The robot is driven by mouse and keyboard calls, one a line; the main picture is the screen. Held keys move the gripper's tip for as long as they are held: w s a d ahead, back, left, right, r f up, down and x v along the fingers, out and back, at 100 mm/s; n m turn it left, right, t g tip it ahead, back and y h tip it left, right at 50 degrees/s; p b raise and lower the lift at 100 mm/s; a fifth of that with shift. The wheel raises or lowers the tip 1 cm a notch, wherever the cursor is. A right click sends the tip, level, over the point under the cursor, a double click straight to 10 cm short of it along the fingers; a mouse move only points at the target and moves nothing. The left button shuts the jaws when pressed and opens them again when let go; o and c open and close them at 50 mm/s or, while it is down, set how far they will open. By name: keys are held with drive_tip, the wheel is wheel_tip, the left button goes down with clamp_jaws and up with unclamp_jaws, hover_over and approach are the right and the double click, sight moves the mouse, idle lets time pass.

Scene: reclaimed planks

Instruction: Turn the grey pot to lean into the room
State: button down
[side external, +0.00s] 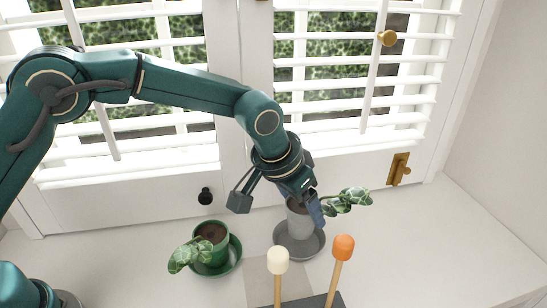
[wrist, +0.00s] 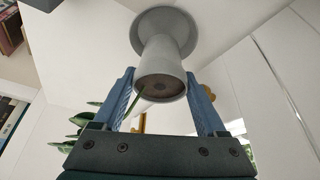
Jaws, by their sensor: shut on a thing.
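The grey pot (side external: 299,226) stands upright in or just over its grey saucer (side external: 318,247); I cannot tell whether its base touches. Its variegated leaves (side external: 347,201) lean right in the side view, along the window. In the wrist view the pot (wrist: 163,52) is between my two blue fingers, with the saucer (wrist: 165,18) beyond it and leaves (wrist: 84,120) at lower left. My gripper (side external: 307,207) is shut on the pot near its rim, from above; it also shows in the wrist view (wrist: 160,76). The far finger is hidden in the side view.
A green pot (side external: 211,234) in a green saucer (side external: 235,262) stands to the left, its leaves leaning to the front left. Two sticks, one white-tipped (side external: 278,261) and one orange-tipped (side external: 343,248), rise in front from a dark base. Shuttered windows stand behind. The sill is clear to the right.

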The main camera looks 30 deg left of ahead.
sight(300, 218)
drive_tip(key=shift+a+f, duration=0.1)
drive_tip(key=shift+f, duration=1.4)
unclamp_jaws()
drive_tip(key=v, duration=0.5)
drive_tip(key=shift+a, duration=0.1)
drive_tip(key=s+a+r+n, duration=0.1)
drive_tip(key=s+a+r, duration=0.3)
drive_tip(key=a+r, duration=0.2)
drive_tip(key=s+a+n, duration=0.1)
drive_tip(key=s+a, duration=0.4)
drive_tip(key=s, duration=0.3)
drive_tip(key=s+a+n+t+y, duration=0.1)
drive_tip(key=s+a, duration=0.4)
drive_tip(key=s, duration=0.4)
drive_tip(key=shift+r, duration=0.4)
